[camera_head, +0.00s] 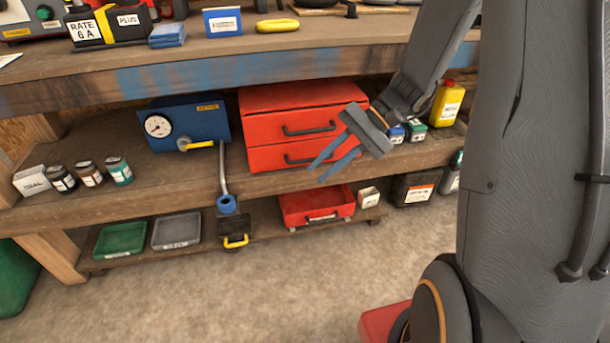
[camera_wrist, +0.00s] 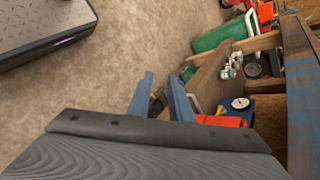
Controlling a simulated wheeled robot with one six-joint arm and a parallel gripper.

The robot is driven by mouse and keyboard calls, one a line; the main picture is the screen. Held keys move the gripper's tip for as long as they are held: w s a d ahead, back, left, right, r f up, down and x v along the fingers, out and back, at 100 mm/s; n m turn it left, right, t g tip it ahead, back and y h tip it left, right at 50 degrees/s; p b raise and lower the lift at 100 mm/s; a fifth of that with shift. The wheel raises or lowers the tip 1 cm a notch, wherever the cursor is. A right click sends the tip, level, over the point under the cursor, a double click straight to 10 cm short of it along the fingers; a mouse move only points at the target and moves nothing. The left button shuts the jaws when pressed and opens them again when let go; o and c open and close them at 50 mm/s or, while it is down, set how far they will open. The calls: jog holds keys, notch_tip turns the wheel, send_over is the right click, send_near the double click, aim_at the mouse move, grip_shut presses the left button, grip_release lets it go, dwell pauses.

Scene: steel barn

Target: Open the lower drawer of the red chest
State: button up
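The red chest (camera_head: 290,98) stands on the middle shelf under the bench, with two drawers, both looking closed. The upper drawer has a dark bar handle (camera_head: 310,129). The lower drawer (camera_head: 265,158) has a similar handle (camera_head: 300,160), its right part hidden behind my gripper. My gripper (camera_head: 317,172) has its blue fingers apart, in front of the lower drawer's right half, pointing down-left. I see nothing held; contact with the handle cannot be told. In the wrist view my gripper (camera_wrist: 161,88) shows spread fingers, and a red front (camera_wrist: 222,121) lies right of them.
A blue gauge box (camera_head: 185,125) with a lever stands left of the chest. A yellow bottle (camera_head: 447,104) and small boxes stand right. Below are a red tray (camera_head: 316,203) and green (camera_head: 120,240) and grey trays (camera_head: 176,231). The floor (camera_head: 250,300) in front is mostly clear.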

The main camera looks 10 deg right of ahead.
jog(key=w+d+f+m+t+y+b, duration=0.2)
jog(key=w+d+f+t+y+b, duration=0.1)
jog(key=w+f+b, duration=0.5)
jog(key=m+t+y+b, duration=0.1)
jog(key=t+y+b, duration=0.1)
jog(key=t+b, duration=0.15)
send_near(312, 160)
jog(key=shift+g, duration=0.25)
jog(key=x, duration=0.4)
jog(key=shift+r, duration=0.1)
jog(key=shift+w+a, duration=0.15)
jog(key=shift+w, duration=0.05)
jog(key=b+x, duration=0.2)
jog(key=x, duration=0.5)
jog(key=shift+w+a+b, duration=0.1)
jog(key=shift+a+b, duration=0.05)
jog(key=shift+b, duration=0.15)
jog(key=shift+c, duration=0.5)
grip_shut()
